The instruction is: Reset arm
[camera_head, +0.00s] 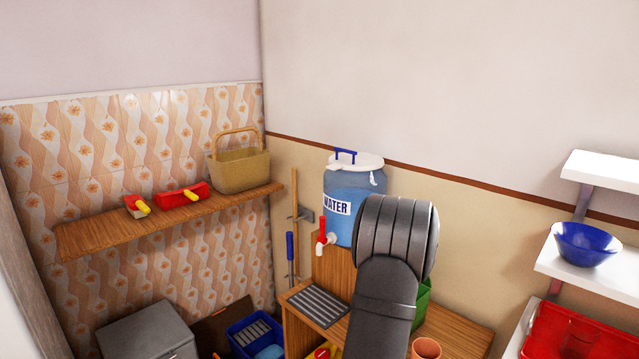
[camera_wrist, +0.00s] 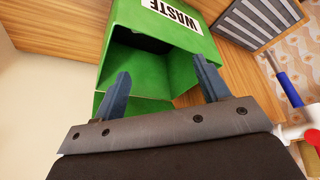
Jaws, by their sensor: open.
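My gripper (camera_wrist: 161,88) shows in the wrist view with its two blue-grey fingers spread apart and nothing between them. It is over a green box marked WASTE (camera_wrist: 150,55), which has an open dark front. In the head view my dark arm rises in front of the wooden stand and hides most of the green box (camera_head: 423,303). My fingers are hidden in the head view. I cannot tell whether the fingers touch the box. No hanging pans show in either view.
A blue water dispenser (camera_head: 349,205) with a tap stands close left of my arm on a wooden block. A dark slotted grate (camera_head: 318,304) and a terracotta pot (camera_head: 425,348) are on the stand. White shelves at right hold a blue bowl (camera_head: 585,243). The upper wall area is clear.

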